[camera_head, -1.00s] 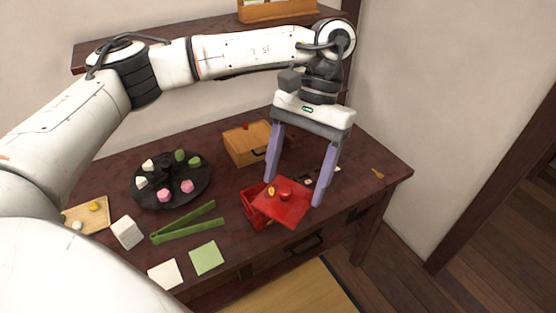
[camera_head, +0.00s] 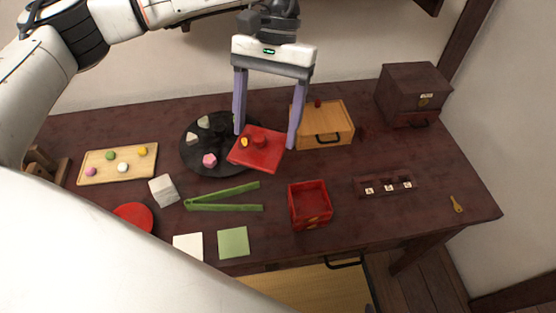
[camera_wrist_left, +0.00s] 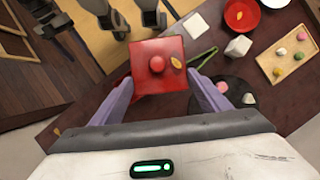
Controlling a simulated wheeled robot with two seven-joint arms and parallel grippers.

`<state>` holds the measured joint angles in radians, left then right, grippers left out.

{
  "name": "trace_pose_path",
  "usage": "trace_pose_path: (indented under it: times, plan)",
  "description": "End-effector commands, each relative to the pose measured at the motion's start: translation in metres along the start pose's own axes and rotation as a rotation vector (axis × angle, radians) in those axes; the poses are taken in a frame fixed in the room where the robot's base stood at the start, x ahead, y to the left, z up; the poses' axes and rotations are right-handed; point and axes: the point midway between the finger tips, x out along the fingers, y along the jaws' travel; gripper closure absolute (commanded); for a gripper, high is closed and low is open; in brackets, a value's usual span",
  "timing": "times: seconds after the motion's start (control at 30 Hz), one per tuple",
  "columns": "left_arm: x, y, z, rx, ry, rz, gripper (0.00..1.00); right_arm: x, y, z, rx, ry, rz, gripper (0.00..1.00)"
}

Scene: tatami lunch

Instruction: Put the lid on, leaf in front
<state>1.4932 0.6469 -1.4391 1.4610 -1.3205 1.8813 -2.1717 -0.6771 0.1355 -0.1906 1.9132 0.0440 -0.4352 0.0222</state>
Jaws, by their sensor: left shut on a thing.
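My left gripper (camera_head: 265,141) is shut on the red lid (camera_head: 270,158), holding it in the air by two opposite edges. The lid has a round red knob and a gold leaf mark; in the head view the leaf is left of the knob. The lid also shows between the fingers in the left wrist view (camera_wrist_left: 147,82). The open red box (camera_head: 296,207) stands on the table, right of and nearer than the lid. A gold mark shows on its near wall. The box looks empty.
Green tongs (camera_head: 225,207) lie left of the box. A round black tray (camera_head: 190,160) with sweets is behind the lid. A wooden box (camera_head: 335,125) stands behind the red box, a slotted dark holder (camera_head: 372,182) to its right. A dark chest (camera_head: 405,90) stands back right.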

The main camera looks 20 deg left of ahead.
Motion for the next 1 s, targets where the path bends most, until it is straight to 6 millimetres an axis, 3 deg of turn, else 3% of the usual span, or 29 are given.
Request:
trace_pose_path:
  times: [0.03, 0.13, 0.4, 0.7, 1.0]
  plan:
    - [0.013, 0.001, -0.005, -0.075, -0.004, 0.031, 0.53, 0.006, 0.000, 0.008, 0.000, -0.004, -0.001, 0.27]
    - [0.032, 0.007, -0.014, -0.292, -0.006, 0.122, 0.53, 0.014, 0.000, 0.020, -0.001, -0.014, -0.002, 0.11]
    - [0.073, 0.029, -0.029, -0.970, -0.001, 0.407, 0.53, 0.033, -0.002, 0.041, -0.007, -0.019, -0.008, 0.11]
    - [0.098, 0.058, -0.032, -1.554, 0.002, 0.651, 0.53, 0.049, -0.005, 0.051, -0.010, -0.010, -0.016, 0.11]
    - [0.105, 0.074, -0.027, -1.863, 0.000, 0.776, 0.53, 0.056, -0.006, 0.056, -0.012, -0.008, -0.018, 0.11]
